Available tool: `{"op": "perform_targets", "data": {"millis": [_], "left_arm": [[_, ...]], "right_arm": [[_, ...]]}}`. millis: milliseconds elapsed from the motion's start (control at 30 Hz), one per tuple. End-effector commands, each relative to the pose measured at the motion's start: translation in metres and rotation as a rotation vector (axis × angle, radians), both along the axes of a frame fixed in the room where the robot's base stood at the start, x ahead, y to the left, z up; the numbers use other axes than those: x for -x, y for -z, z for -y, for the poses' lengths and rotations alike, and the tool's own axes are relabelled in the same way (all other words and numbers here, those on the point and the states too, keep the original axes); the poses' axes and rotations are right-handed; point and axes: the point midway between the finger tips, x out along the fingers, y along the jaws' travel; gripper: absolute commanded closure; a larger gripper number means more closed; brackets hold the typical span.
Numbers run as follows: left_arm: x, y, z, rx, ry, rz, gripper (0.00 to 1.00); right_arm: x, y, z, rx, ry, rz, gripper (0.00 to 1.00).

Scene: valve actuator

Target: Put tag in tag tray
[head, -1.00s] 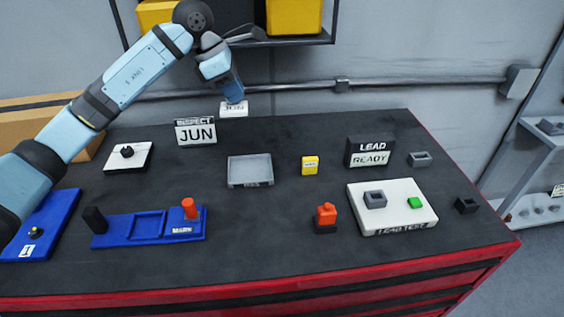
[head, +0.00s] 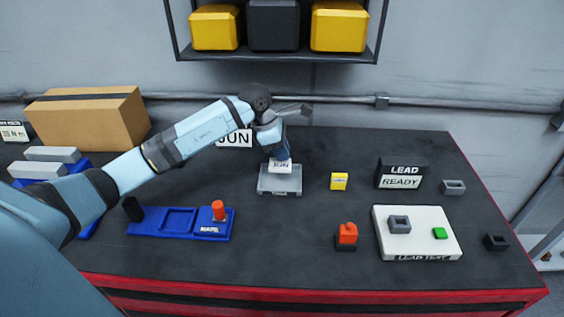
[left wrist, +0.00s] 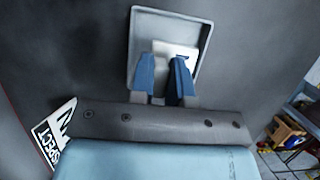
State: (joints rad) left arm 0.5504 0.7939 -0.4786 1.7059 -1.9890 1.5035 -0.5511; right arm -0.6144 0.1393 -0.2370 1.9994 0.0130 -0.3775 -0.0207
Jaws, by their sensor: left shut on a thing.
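The tag (head: 280,166) is a small white plate with dark lettering, held upright over the tag tray (head: 279,191), a shallow grey square tray on the dark bench. My left gripper (head: 280,158) is shut on the tag above the tray. In the left wrist view the blue fingers of the left gripper (left wrist: 168,68) are in front of the tray (left wrist: 205,50), with the white tag (left wrist: 182,50) between and behind them. I cannot tell whether the tag touches the tray. My right gripper is in no view.
A JUN sign (head: 235,139) stands behind my left arm. A blue fixture marked MARK (head: 180,222) lies in front left of the tray. A yellow block (head: 339,181) and a white LEAD TEST board (head: 418,240) are to the right. Bare bench lies in front of the tray.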

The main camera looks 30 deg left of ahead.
Motion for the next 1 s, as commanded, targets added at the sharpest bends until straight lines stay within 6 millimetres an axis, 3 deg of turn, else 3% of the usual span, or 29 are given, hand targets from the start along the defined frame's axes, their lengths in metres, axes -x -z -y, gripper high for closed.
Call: {"op": "perform_targets", "data": {"millis": [233, 467, 833, 867, 900, 967, 1000], "left_arm": [[0.000, 0.019, 0.000, 0.000, 0.000, -0.001, 1.00], [0.000, 0.050, 0.000, 0.001, -0.001, -0.001, 1.00], [0.000, 0.056, 0.000, -0.001, 0.001, 0.001, 1.00], [0.000, 0.056, 0.000, 0.000, 0.000, 0.001, 0.81], [0.000, 0.054, 0.000, 0.000, 0.000, 0.001, 0.72], [0.000, 0.054, 0.000, 0.000, 0.000, 0.001, 0.58], [0.000, 0.054, 0.000, 0.000, 0.000, 0.001, 0.58]], "right_arm": [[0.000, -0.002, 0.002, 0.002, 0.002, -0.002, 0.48], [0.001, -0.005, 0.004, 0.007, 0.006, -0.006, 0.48], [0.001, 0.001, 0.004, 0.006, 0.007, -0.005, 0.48], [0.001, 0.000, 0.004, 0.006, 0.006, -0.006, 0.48], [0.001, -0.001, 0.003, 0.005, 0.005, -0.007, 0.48], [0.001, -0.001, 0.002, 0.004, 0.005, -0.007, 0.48], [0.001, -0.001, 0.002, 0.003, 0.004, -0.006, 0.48]]}}
